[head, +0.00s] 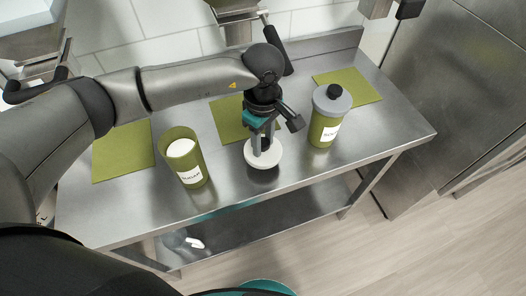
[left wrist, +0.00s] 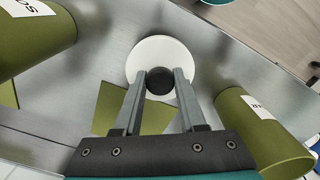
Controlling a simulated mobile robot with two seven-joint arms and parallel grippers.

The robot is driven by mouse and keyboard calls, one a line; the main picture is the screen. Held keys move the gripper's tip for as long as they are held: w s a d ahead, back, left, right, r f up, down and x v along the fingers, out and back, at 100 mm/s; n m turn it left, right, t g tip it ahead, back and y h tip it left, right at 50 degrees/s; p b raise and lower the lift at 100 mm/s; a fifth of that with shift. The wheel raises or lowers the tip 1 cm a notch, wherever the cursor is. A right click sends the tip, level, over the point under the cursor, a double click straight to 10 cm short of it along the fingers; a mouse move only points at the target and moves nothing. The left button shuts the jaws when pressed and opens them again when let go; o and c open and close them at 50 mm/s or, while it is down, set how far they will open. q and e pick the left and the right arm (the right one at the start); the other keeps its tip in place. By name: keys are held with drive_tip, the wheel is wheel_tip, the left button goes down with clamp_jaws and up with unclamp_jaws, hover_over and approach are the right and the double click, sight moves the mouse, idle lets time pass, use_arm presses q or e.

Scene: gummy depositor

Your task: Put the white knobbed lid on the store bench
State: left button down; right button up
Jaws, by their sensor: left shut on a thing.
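My left gripper (head: 262,143) points down over the middle of the steel store bench (head: 225,185) and is shut on the black knob (left wrist: 160,80) of the white lid. The white knobbed lid (head: 263,158) is a round, flat disc, held about level at or just above the bare steel in front of the middle green mat. It also shows in the left wrist view (left wrist: 165,52), with the knob between the fingertips. A dark patch shows on the bench under it; I cannot tell whether it touches. My right gripper is not in view.
An open green canister (head: 184,163) with white contents stands left of the lid. A green canister with a grey lid (head: 329,120) stands to its right. Green mats lie at left (head: 122,152), middle (head: 229,118) and right (head: 349,87). Bare steel surrounds the lid.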

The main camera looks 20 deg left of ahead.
sight(263, 151)
use_arm(q)
wheel_tip(263, 151, down, 4)
drive_tip(key=shift+s+r+b, duration=0.15)
drive_tip(key=shift+r+b, duration=0.1)
drive_tip(key=shift+b, duration=0.7)
drive_tip(key=shift+f, duration=0.4)
drive_tip(key=shift+w, duration=0.2)
drive_tip(key=shift+s+r, duration=0.1)
drive_tip(key=shift+c, duration=2.4)
unclamp_jaws()
drive_tip(key=shift+r, duration=0.3)
wheel_tip(263, 151, up, 11)
drive_tip(key=p, duration=0.7)
drive_tip(key=shift+r, duration=0.2)
